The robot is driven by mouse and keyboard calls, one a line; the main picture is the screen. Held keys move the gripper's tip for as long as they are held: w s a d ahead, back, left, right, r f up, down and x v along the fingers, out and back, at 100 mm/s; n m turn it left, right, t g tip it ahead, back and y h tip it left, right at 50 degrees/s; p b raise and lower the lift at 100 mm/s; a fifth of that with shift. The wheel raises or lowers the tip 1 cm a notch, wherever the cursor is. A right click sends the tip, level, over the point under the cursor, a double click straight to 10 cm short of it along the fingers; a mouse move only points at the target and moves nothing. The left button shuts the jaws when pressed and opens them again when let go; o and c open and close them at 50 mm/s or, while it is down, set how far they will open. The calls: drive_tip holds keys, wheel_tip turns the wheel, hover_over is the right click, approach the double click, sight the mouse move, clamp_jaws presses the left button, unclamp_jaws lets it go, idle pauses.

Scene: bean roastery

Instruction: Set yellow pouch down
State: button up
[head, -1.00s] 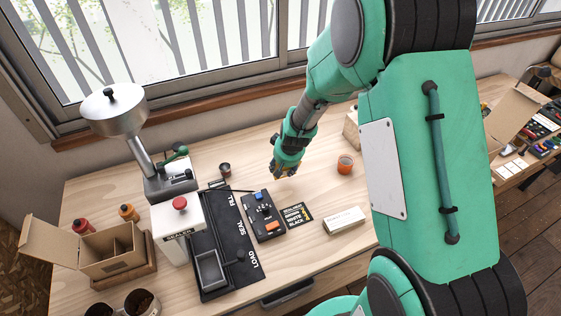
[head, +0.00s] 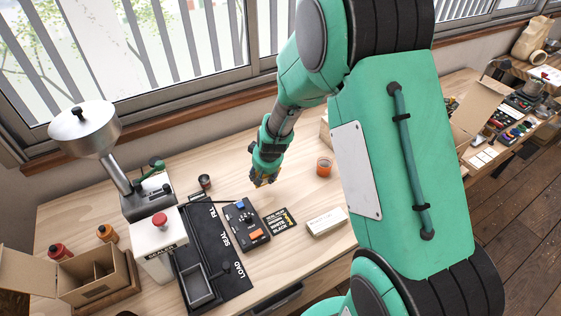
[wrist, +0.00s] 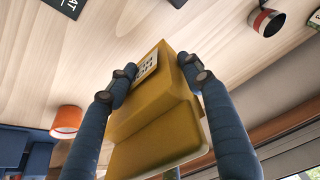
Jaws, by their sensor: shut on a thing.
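The yellow pouch (wrist: 155,110) fills the middle of the wrist view, with a printed label on its upper part. My gripper (wrist: 160,75) is shut on it, one blue finger on each side. In the head view my gripper (head: 264,178) is over the wooden bench (head: 292,185), behind the black control box. The pouch is hard to make out there, only a small yellowish patch at the fingertips. Whether it touches the bench cannot be told.
The control box (head: 244,222), a black card (head: 282,218) and a white box (head: 326,221) lie in front. An orange cup (head: 324,167) stands to the right and a small dark cup (head: 205,182) to the left. The sealer (head: 157,247) and black mat (head: 208,245) are further left.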

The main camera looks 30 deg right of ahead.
drive_tip(key=shift+w+d+r+p, duration=0.3)
drive_tip(key=shift+w+d+r, duration=0.1)
drive_tip(key=shift+w, duration=0.15)
drive_tip(key=w+d+r+g+p, duration=0.2)
drive_tip(key=w+d+p, duration=0.4)
drive_tip(key=d, duration=0.6)
drive_tip(key=w+d+r+g+p, duration=0.2)
drive_tip(key=w+d+p, duration=0.4)
drive_tip(key=d, duration=0.6)
drive_tip(key=shift+w, duration=1.2)
wheel_tip(320, 180, down, 6)
drive_tip(key=shift+p, duration=0.4)
drive_tip(key=shift+f, duration=0.15)
drive_tip(key=shift+f, duration=1.85)
